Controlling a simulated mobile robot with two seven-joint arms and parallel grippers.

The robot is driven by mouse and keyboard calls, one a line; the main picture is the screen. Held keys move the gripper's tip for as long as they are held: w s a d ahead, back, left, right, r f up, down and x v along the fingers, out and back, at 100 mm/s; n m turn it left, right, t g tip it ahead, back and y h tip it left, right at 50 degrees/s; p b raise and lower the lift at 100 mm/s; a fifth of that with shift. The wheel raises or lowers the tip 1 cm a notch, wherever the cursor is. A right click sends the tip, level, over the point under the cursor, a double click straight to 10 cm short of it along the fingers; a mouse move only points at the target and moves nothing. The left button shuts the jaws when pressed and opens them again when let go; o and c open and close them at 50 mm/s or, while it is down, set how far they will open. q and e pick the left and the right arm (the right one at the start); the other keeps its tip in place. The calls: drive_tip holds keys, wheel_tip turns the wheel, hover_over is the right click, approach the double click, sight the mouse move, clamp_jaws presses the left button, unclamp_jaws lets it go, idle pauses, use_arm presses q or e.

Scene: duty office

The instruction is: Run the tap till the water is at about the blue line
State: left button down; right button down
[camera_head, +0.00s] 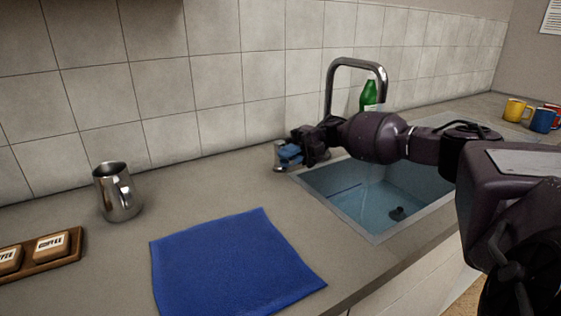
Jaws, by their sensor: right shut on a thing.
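The chrome tap (329,88) arches over the sink from the back. My right gripper (289,154) is at the small metal tap handle (278,160) on the counter left of the sink, shut on it; blue patches show at the fingers. The sink (330,208) has pale blue-grey walls and looks bluish inside. A dark round thing (398,213) lies low in it. My right arm covers the sink's back and the space below the spout, so I cannot tell whether water runs. I cannot make out the blue line or a clear water level. My left gripper is out of view.
A blue cloth (235,265) lies flat at the counter's front. A steel jug (117,192) and a wooden tray (60,262) with labelled blocks stand left. A green bottle (369,93) is behind the tap. Coloured mugs (516,110) stand far right.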

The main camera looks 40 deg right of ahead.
drive_tip(key=shift+d, duration=0.1)
idle(0.4)
drive_tip(key=c, duration=1.2)
unclamp_jaws()
